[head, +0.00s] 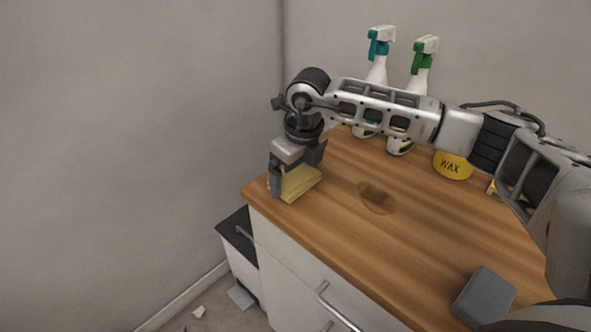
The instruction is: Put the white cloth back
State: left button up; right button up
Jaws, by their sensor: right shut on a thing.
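My right gripper (296,170) reaches across from the right and points down at the left corner of the wooden counter. It is shut on a folded pale yellow cloth (300,184), which lies at or just above the counter top near its left edge. The fingers hide part of the cloth. I see no clearly white cloth on the counter. My left gripper is not in view.
A brown stain (376,197) marks the wooden counter (340,240). Two spray bottles (377,52) and a yellow wax tin (453,164) stand at the back. A grey block (484,295) lies at the front. A low dark-topped cabinet (238,236) stands left.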

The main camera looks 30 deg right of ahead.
aim_at(302, 180)
jog(key=shift+f, duration=0.2)
jog(key=o, duration=0.6)
jog(key=shift+r, duration=0.1)
jog(key=shift+c, duration=0.2)
notch_tip(302, 180, up, 12)
jog(key=s, duration=0.1)
jog(key=shift+s+d+b, duration=0.3)
jog(key=shift+s+b, duration=0.05)
jog(key=shift+s, duration=0.05)
